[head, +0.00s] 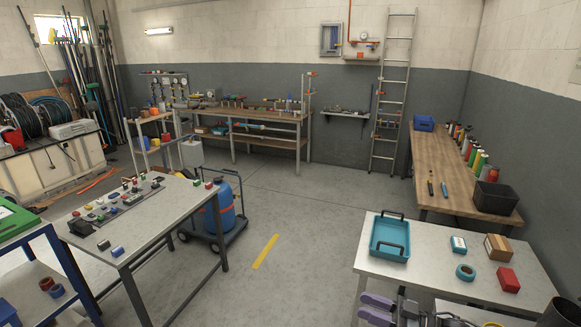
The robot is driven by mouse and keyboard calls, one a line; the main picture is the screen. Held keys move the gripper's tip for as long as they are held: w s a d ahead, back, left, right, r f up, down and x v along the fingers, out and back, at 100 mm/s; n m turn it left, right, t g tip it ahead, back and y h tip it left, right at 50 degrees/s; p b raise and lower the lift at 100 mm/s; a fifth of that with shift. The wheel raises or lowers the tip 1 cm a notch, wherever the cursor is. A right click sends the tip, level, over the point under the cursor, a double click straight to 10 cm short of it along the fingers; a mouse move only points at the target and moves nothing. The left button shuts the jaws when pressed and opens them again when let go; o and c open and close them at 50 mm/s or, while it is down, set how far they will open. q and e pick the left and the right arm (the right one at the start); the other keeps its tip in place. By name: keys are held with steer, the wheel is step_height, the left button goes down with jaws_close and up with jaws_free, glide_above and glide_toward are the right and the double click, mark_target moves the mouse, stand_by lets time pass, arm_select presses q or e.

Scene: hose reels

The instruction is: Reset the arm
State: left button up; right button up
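My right gripper (369,308) shows at the bottom edge, right of centre, in front of the light-topped table on the right. Its two purple fingers point left, with a gap between them and nothing visible in the gap. Part of my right arm behind it is cut off by the bottom edge. My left gripper is not in the head view.
The near right table (430,262) holds a teal tray (390,253), a tape roll (465,272), a cardboard box (497,247) and a red box (508,280). A grey workbench (150,215) stands left, beside a blue tank (222,208). The middle floor is clear.

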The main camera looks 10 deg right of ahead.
steer(key=w+a+r+n+y, duration=0.1)
steer(key=w+a+r+y, duration=0.25)
steer(key=a+r, duration=0.7)
steer(key=w+d+f+m+t+h, duration=0.4)
steer(key=w+d+f+m+h, duration=0.55)
steer(key=d+f+h, duration=0.6)
steer(key=s+d+f+m+g+h, duration=0.3)
steer(key=s+d+f+g+h, duration=0.4)
steer(key=s+d+g+h, duration=0.4)
steer(key=s+a+f+n+y+b, duration=0.2)
steer(key=s+a+f+y+b, duration=0.25)
steer(key=s+a+f, duration=0.8)
arm_select(q)
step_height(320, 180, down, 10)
steer(key=b, duration=0.6)
arm_select(e)
steer(key=s+a+f+y, duration=0.15)
steer(key=s+a, duration=0.25)
steer(key=s, duration=0.7)
steer(key=s+a+f+y, duration=0.15)
steer(key=s+a, duration=0.25)
steer(key=s, duration=0.7)
arm_select(q)
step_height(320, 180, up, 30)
steer(key=p, duration=3)
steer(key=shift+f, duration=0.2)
arm_select(e)
step_height(320, 180, up, 30)
steer(key=shift+n+t+h, duration=0.35)
steer(key=shift+t, duration=0.05)
